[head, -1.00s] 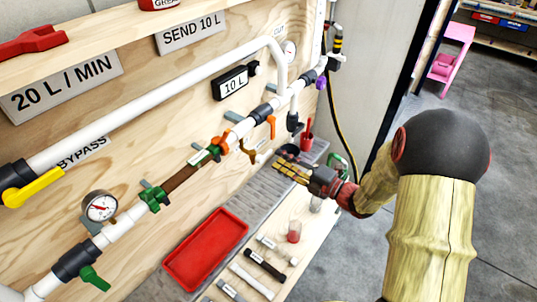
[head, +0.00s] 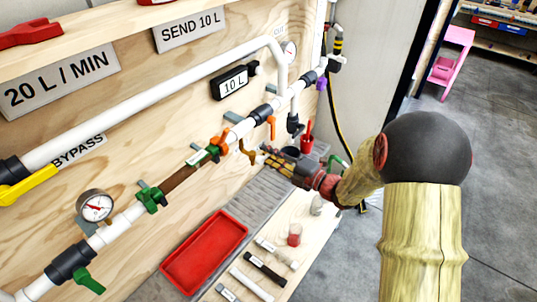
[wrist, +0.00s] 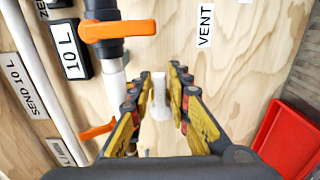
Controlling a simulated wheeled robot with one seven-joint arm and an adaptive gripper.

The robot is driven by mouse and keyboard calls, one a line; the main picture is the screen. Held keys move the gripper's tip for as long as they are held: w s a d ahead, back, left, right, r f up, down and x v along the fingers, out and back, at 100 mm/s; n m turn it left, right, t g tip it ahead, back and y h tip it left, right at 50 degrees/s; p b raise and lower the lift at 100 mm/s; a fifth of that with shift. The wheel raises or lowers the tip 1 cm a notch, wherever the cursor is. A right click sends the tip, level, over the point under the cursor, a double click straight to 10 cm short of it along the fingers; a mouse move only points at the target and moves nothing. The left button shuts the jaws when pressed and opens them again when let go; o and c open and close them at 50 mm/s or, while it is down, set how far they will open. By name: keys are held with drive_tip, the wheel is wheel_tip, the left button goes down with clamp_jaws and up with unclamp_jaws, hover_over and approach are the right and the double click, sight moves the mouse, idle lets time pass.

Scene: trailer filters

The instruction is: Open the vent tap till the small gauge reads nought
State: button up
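In the wrist view a VENT label (wrist: 205,26) is on the plywood board, and a white pipe stub (wrist: 159,92) stands between my fingers. My gripper (wrist: 157,88) is open, a finger on each side of the stub; I cannot tell whether they touch it. Which tap is the vent is not clear.
Orange handles (head: 271,127) (wrist: 118,30) sit on the pipe beside my gripper. A red tray (head: 205,252) stands on the bench, with loose parts beside it.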

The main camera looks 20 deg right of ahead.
sight(262, 158)
clamp_jaws()
drive_tip(key=shift+r, duration=0.1)
idle(0.3)
drive_tip(key=n+p, duration=0.1)
drive_tip(key=n, duration=0.1)
drive_tip(key=r+n+p, duration=0.1)
drive_tip(key=shift+s+a+r+n+p, duration=0.1)
drive_tip(key=shift+n+p, duration=0.2)
drive_tip(key=shift+n, duration=0.1)
drive_tip(key=n, duration=0.3)
drive_tip(key=r+n+p, duration=0.1)
drive_tip(key=shift+s+a, duration=0.25)
drive_tip(key=shift+a, duration=0.05)
drive_tip(key=n, duration=0.4)
drive_tip(key=shift+s+a+r, duration=0.25)
drive_tip(key=shift+a+r, duration=0.1)
drive_tip(key=shift+s+a+r+n+b, duration=0.15)
drive_tip(key=shift+n+b, duration=0.1)
drive_tip(key=shift+n, duration=0.4)
drive_tip(key=shift+s+a+f+n+b, duration=0.1)
drive_tip(key=shift+a+n+b, duration=0.1)
drive_tip(key=shift+n, duration=0.5)
drive_tip(key=shift+s+a+r+n+b, duration=0.1)
drive_tip(key=shift+n+b, duration=0.15)
drive_tip(key=shift+n, duration=0.4)
drive_tip(key=shift+o, duration=1.3)
unclamp_jaws()
drive_tip(key=shift+a, duration=0.1)
